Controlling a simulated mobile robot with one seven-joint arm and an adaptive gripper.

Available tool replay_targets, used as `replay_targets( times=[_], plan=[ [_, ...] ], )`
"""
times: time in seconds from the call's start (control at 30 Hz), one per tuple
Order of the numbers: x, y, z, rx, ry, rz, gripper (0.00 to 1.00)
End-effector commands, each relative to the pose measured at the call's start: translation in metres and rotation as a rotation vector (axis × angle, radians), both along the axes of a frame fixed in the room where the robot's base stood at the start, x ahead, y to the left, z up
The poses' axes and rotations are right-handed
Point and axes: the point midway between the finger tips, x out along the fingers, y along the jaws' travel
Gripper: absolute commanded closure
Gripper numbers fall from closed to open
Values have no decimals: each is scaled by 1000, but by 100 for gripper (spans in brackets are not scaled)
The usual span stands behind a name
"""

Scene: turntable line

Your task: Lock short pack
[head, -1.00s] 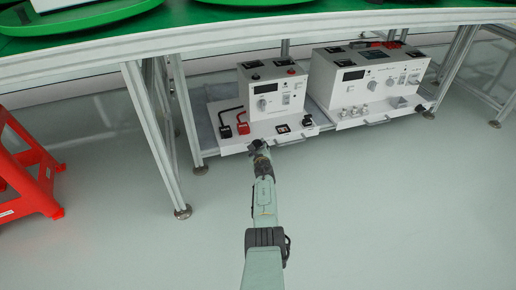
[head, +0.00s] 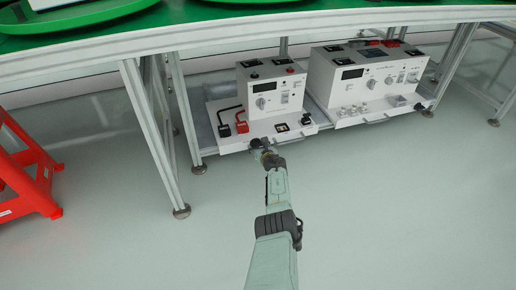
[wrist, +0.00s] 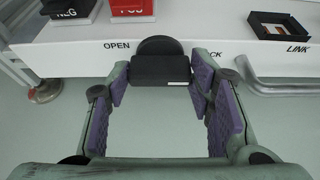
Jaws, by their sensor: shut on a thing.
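The short pack (head: 270,92) is the smaller white unit on the left of the low shelf, with a white front ledge (head: 262,130). In the wrist view, a black latch knob (wrist: 160,68) sits at the ledge's front edge. The word OPEN is to its left and a partly hidden label ending in "CK" to its right. My gripper (wrist: 158,82) has its purple-padded fingers on both sides of the knob, shut on it. In the head view my gripper (head: 259,147) is at the ledge's front edge, and the knob is hard to make out.
A black NEG plug (wrist: 68,8), a red POS plug (wrist: 130,8) and a black LINK holder (wrist: 279,25) are on the ledge. A metal handle (wrist: 280,88) is to the right. A larger white unit (head: 365,80) stands beside it. Table legs (head: 160,140) and a red stool (head: 25,170) are left.

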Motion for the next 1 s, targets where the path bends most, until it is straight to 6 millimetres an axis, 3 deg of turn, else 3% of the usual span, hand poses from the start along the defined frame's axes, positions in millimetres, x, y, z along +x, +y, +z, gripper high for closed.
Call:
replay_targets(
  times=[0.33,0.37,0.63,1.0],
  plan=[
    [0,1,0,6,2,0,80],
    [0,1,0,6,2,0,51],
    [0,0,0,4,1,0,33],
    [0,-1,2,1,-1,1,32]
  ],
)
